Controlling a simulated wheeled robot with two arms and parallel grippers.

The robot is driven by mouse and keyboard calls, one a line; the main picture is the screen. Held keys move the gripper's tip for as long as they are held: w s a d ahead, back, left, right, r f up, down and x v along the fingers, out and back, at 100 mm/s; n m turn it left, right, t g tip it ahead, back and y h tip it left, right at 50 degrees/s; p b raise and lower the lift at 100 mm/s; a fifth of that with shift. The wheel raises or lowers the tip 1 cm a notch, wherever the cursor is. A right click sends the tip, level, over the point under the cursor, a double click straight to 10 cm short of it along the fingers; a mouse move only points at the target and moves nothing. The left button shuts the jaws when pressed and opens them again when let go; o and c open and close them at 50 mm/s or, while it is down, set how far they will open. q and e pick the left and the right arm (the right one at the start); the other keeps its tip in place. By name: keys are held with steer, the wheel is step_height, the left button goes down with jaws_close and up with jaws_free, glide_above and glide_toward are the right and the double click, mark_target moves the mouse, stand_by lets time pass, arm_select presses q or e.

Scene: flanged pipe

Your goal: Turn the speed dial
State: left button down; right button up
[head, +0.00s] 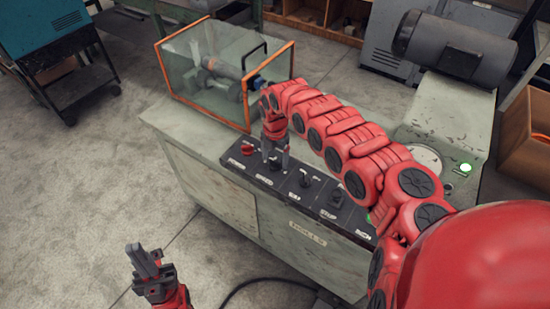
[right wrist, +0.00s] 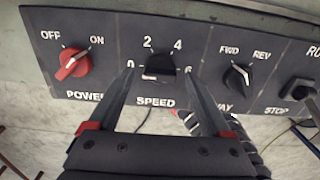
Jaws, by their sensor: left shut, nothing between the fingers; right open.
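The speed dial (right wrist: 160,64) is a black knob on the dark control panel, with the numbers 0, 2, 4 and 6 around it and the label SPEED below. My right gripper (right wrist: 158,70) is open, with one finger on each side of the dial; I cannot tell whether they touch it. The exact dial setting is hard to read. In the head view my right gripper (head: 273,157) points down at the panel and largely hides the dial. My left gripper (head: 146,262) is shut and empty, over the floor in front of the bench.
The red POWER knob (right wrist: 72,62) is left of the dial; the FWD/REV knob (right wrist: 238,78) and STOP control (right wrist: 300,90) are right. A glass case with an orange frame (head: 245,125) stands behind the panel.

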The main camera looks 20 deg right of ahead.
mark_target(275, 161)
step_height(275, 161, up, 17)
steer(key=b, duration=0.4)
steer(key=shift+r, duration=0.15)
steer(key=shift+s, duration=0.1)
